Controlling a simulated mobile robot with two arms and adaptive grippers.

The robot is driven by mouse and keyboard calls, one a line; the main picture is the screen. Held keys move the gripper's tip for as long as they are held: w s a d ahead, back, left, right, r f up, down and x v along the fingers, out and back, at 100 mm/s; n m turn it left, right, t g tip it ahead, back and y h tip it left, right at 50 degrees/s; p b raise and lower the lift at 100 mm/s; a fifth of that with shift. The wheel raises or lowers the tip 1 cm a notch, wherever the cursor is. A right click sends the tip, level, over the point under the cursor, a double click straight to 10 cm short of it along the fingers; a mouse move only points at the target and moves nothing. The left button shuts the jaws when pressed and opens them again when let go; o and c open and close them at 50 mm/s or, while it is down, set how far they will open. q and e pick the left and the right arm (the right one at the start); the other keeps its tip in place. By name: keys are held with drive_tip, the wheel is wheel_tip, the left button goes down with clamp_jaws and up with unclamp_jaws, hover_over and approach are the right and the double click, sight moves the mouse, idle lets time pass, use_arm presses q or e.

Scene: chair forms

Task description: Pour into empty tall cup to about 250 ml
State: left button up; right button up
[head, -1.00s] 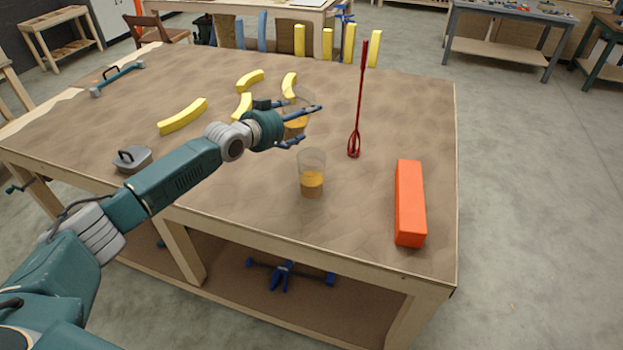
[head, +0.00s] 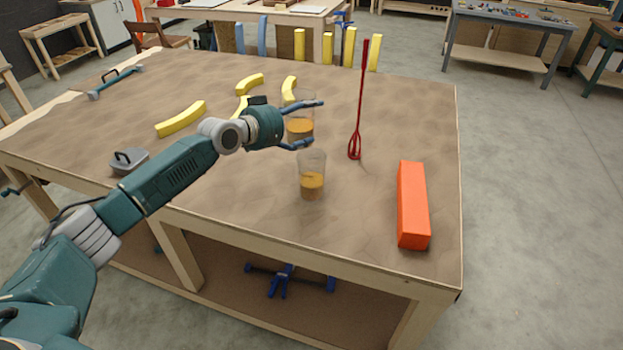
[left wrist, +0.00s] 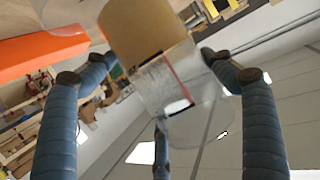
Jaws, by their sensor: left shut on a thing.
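My left gripper (head: 304,124) is shut on a clear tall cup (head: 300,129) with amber liquid in its lower part. It holds this cup nearly upright, just behind a second clear cup. The second clear tall cup (head: 312,168) stands upright on the table and has amber liquid in its lower part. In the left wrist view, the held cup (left wrist: 150,32) with its amber liquid lies between the blue-grey fingers (left wrist: 160,75). Part of the held cup is hidden by the fingers in the head view. My right gripper is not in view.
Several yellow curved pieces (head: 181,119) lie at the back left, near a grey lidded item (head: 128,161).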

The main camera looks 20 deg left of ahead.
use_arm(q)
wheel_tip(320, 180, up, 5)
drive_tip(key=p, duration=0.3)
drive_tip(key=shift+r, duration=0.1)
